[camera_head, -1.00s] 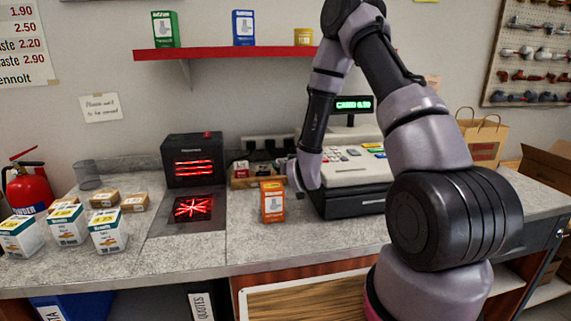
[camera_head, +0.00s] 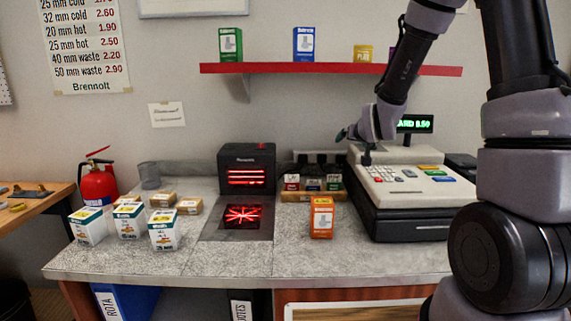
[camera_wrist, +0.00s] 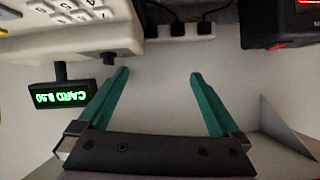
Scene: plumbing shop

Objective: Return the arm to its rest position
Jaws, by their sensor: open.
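My gripper (camera_wrist: 160,85) is open and empty, its two green fingers apart in the wrist view. In the head view my arm reaches in from the right, and its wrist hangs above the left side of the cash register (camera_head: 418,192). The fingers are small in the head view, by the register's back left. The register's green display (camera_head: 415,123) appears to read "CARD 8.50"; it shows upside down in the wrist view (camera_wrist: 72,97). An orange box (camera_head: 322,218) stands upright on the counter left of the register, apart from my gripper.
A black scanner (camera_head: 247,170) with red light stands on the counter (camera_head: 210,262). Several white boxes (camera_head: 127,222) and small brown boxes (camera_head: 163,200) stand at left. A red shelf (camera_head: 330,69) runs above. A fire extinguisher (camera_head: 97,187) is at far left. The front counter is clear.

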